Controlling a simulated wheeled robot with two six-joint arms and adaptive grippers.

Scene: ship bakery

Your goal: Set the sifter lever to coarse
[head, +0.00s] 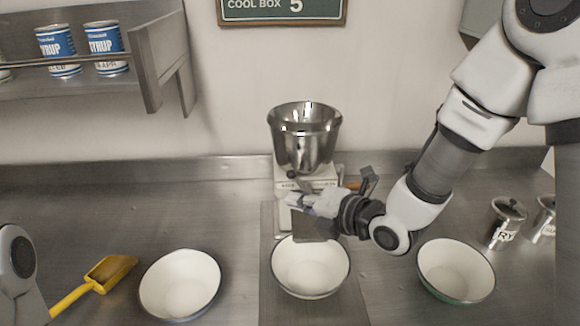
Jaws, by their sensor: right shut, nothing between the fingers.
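The sifter (304,136) stands at the back of the steel counter, a shiny metal hopper on a pale base. A small dark knob (292,174) shows at the front of the base, just below the hopper; I cannot read which setting it marks. My right gripper (296,199) is shut and empty, in front of the sifter's base and close below the knob. I cannot tell whether it touches the lever. The gripper and wrist hide part of the base. My left gripper is out of view; only part of my left arm shows at the lower left.
A white bowl (311,267) sits below the sifter, with one bowl (180,284) to its left and another (456,270) to its right. A yellow scoop (95,283) lies at left. Metal canisters (503,222) stand at right. Syrup cans (104,48) are on a shelf.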

